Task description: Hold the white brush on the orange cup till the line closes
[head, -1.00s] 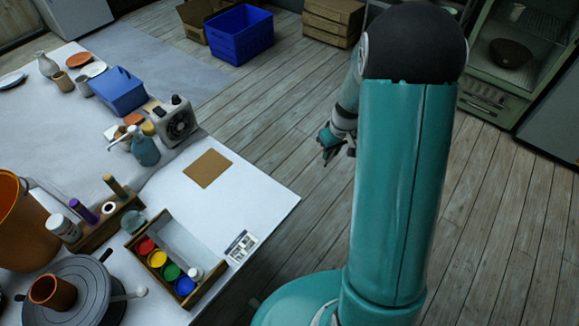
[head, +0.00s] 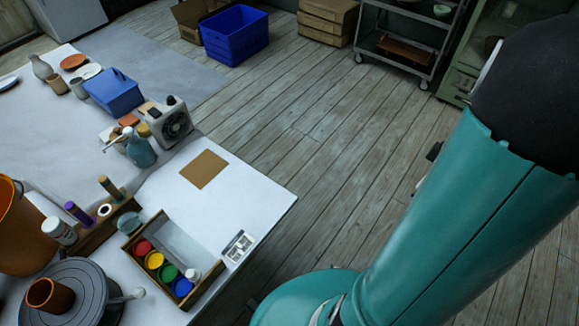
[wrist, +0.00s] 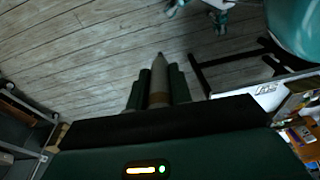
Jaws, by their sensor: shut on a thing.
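My gripper (wrist: 157,88) shows in the wrist view with its two dark fingers shut on the white brush (wrist: 158,72). The brush looks greyish in the shade, with a brownish band low down and a pointed tip beyond the fingers, over bare floor. The orange cup (head: 50,295) stands upright on the grey round wheel (head: 88,288) at the lower left of the head view. The brush is well away from the cup, off the table's right side. In the head view my arm hides the gripper and brush, or they are out of frame.
A wooden paint box (head: 168,262) with several colour pots stands right of the wheel.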

